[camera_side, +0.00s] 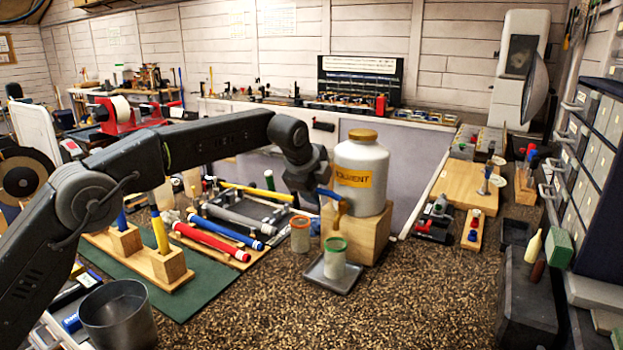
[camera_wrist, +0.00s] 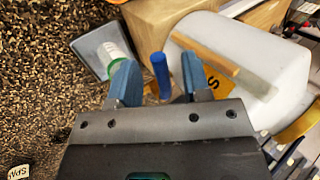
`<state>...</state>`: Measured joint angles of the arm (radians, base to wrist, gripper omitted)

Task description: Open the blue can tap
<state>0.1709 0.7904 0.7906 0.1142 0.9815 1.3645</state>
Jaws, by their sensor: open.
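A white can (camera_side: 362,165) with a gold cap and an orange label stands on a wooden block (camera_side: 355,234). Its brass tap (camera_side: 341,209) sticks out low at the front. The tap's blue handle (camera_wrist: 160,72) shows between my fingers in the wrist view, with gaps on both sides. My gripper (camera_wrist: 158,82) is open around it, its blue fingers apart. In the side view my gripper (camera_side: 322,191) is close to the can's left side, and the blue parts there overlap. A green-rimmed glass jar (camera_side: 334,262) stands on a metal tray (camera_side: 337,281) below the tap; it also shows in the wrist view (camera_wrist: 112,62).
An orange-rimmed jar (camera_side: 300,236) stands just left of the block. Golf grips and a rack (camera_side: 240,225) lie further left, near a green mat (camera_side: 175,299). A metal bucket (camera_side: 118,316) is at front left. The bench in front of the tray is clear.

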